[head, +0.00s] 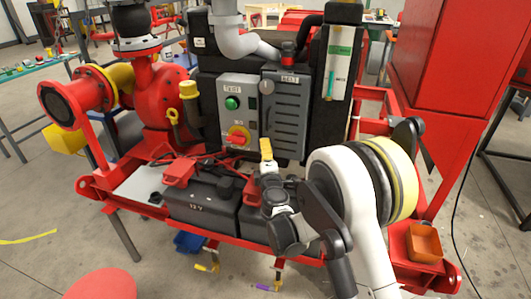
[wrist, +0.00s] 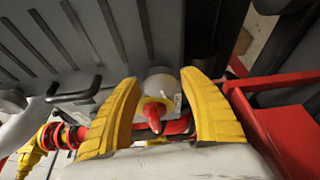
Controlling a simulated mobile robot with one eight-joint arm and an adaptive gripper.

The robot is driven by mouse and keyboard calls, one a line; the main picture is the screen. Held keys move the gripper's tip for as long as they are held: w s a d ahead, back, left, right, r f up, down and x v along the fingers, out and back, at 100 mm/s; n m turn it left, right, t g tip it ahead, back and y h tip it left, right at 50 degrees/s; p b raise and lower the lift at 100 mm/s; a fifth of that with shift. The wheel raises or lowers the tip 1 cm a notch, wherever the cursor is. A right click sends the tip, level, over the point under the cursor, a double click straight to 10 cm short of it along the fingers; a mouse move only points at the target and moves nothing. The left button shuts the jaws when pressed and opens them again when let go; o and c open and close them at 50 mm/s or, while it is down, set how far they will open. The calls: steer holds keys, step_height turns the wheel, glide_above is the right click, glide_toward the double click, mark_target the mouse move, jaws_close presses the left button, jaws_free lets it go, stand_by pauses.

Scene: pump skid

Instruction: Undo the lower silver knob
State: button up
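The grey slatted belt guard (head: 288,115) stands on the skid, labelled BELT. One silver knob (head: 267,87) shows at its upper left in the head view. My gripper (head: 266,150) is in front of the guard's lower edge, and no lower knob shows there in the head view. In the wrist view, my gripper (wrist: 160,79) has its two yellow fingers apart. A pale silver round knob (wrist: 162,84) lies between the fingertips, with narrow gaps at its sides; I cannot tell whether either finger touches it. The guard (wrist: 60,42) fills the upper left there.
Black batteries (head: 200,203) sit below my gripper. A control box (head: 238,105) is left of the guard. A red frame member (wrist: 285,110) is at right.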

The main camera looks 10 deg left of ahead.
steer(key=shift+o, duration=0.2)
steer(key=v, duration=1.2)
steer(key=shift+r, duration=0.15)
steer(key=shift+a, duration=0.1)
